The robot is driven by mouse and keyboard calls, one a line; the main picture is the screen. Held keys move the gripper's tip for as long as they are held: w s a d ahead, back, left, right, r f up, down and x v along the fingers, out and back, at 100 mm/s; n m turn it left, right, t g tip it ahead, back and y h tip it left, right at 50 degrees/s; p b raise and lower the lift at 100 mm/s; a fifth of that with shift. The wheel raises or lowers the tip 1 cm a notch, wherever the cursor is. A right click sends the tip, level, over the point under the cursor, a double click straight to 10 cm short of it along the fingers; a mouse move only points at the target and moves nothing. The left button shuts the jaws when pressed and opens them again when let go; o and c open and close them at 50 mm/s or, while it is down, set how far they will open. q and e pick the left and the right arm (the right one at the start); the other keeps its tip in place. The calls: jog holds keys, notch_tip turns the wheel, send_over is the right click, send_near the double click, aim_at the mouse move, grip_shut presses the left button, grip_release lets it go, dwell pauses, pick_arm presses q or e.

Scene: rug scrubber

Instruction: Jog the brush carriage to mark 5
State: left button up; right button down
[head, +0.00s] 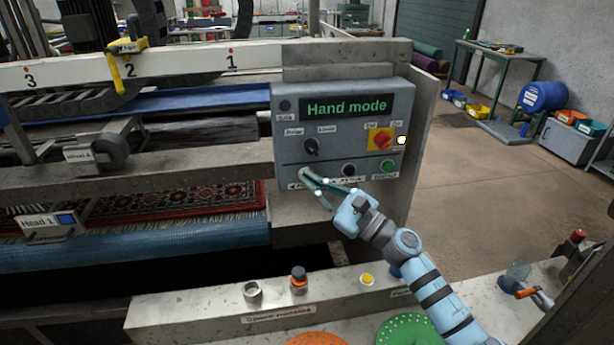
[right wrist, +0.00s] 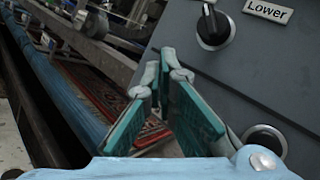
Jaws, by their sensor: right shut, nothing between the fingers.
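The control panel (head: 293,110) has a lit display (head: 346,107) reading "Hand mode". Its lower row has a black button (head: 348,169) and a green button (head: 388,166); the left end of this row is partly hidden by my fingers. My right gripper (head: 308,176) is shut and empty, its fingertips at that left end; I cannot tell whether they touch. The fingers also show in the right wrist view (right wrist: 165,65). A white scale rail (head: 190,64) shows marks 1, 2 and 3, with a yellow pointer (head: 115,72) just beside 2. Mark 5 is out of view. My left gripper is not in view.
A black selector knob (head: 310,146) and a red-and-yellow switch (head: 381,139) are on the panel above the buttons. A patterned red rug (head: 170,200) lies in the machine. A ledge with knobs and a yellow button (head: 367,279) runs in front. Open floor lies right.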

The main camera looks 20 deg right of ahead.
jog(key=shift+w+d, duration=0.1)
jog(key=shift+w, duration=0.3)
dwell(0.3)
jog(key=shift+s, duration=0.15)
dwell(2.0)
jog(key=shift+s+a, duration=0.2)
jog(key=shift+s, duration=0.45)
jog(key=s, duration=0.2)
jog(key=s+a+b, duration=0.1)
jog(key=s, duration=0.1)
jog(key=shift+s+a, duration=0.15)
jog(key=shift+s, duration=0.25)
jog(key=shift+f, duration=0.1)
dwell(0.7)
